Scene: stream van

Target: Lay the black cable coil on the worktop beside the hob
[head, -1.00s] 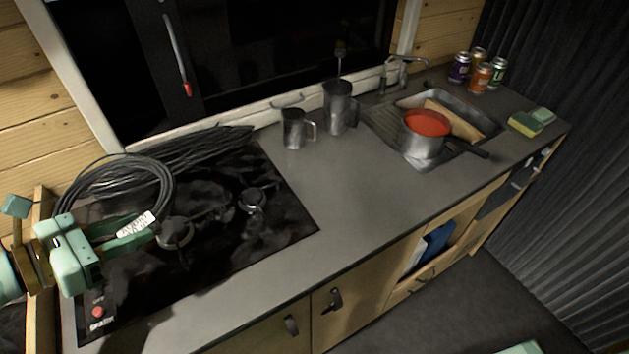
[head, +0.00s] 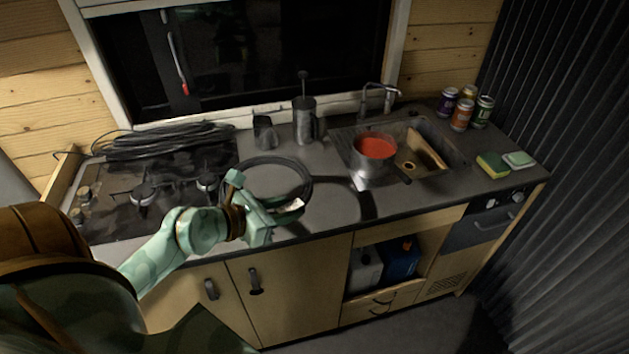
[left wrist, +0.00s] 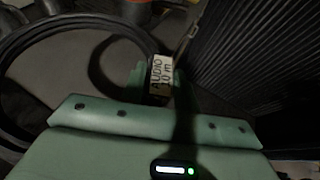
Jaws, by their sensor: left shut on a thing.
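My left gripper (head: 280,207) is shut on the black cable coil (head: 307,184), at the coil's near edge beside its white label. The coil is a ring held over the grey worktop (head: 335,178), to the right of the black hob (head: 115,190). Its shadow falls on the worktop to the right, apart from the ring, so it appears raised. My right gripper is not in view.
Another bundle of black cable (head: 155,142) lies along the back of the hob. A dark mug (head: 264,132) and a metal pot (head: 305,122) stand behind the coil. A saucepan (head: 373,152) with red contents stands at the sink (head: 450,150), to the right.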

